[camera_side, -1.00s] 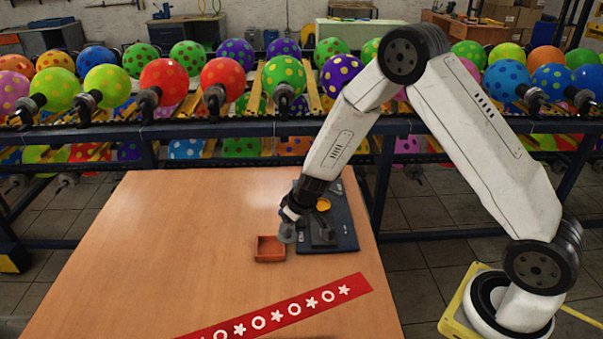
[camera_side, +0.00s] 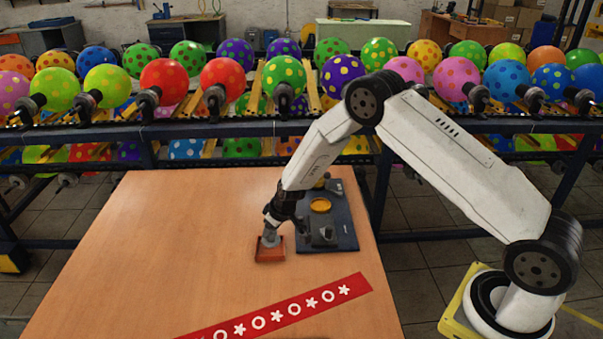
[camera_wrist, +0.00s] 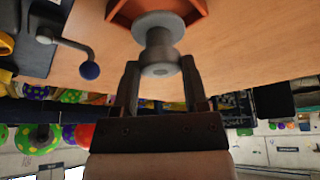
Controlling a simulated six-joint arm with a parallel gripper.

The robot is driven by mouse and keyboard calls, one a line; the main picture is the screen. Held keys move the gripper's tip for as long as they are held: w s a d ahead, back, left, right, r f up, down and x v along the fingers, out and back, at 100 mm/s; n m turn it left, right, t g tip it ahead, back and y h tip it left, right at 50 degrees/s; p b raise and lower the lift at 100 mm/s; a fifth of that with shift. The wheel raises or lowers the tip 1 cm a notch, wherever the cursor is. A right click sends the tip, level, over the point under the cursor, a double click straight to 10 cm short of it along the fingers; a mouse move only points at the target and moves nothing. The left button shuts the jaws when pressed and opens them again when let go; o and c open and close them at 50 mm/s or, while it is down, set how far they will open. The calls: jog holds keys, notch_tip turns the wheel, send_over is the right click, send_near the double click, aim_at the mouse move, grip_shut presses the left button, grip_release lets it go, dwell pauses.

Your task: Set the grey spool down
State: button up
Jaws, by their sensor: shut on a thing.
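The grey spool (camera_wrist: 160,47) is between the fingers of my gripper (camera_wrist: 158,85) in the wrist view. In the side view the spool (camera_side: 269,240) is small, at the tip of my gripper (camera_side: 271,228), upright or nearly so. It is over the small orange-brown tray (camera_side: 270,256), with its lower end at or inside the tray opening. The tray (camera_wrist: 191,12) also shows around the far end of the spool in the wrist view. Whether the spool touches the tray floor is hidden. My gripper is shut on the spool.
A dark printing device (camera_side: 341,238) with a yellow-orange round part (camera_side: 320,205) stands right beside the tray. A red banner with white stars and rings (camera_side: 290,312) lies in front. The table (camera_side: 160,250) is clear to the left. Balloon racks stand behind.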

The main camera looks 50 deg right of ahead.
aim_at(272, 240)
jog(key=shift+w+f, duration=0.1)
jog(key=shift+w+f, duration=0.25)
jog(key=shift+f, duration=1.5)
jog(key=shift+f, duration=0.15)
jog(key=o, duration=1.1)
jog(key=shift+c, duration=0.2)
jog(key=v, duration=1.2)
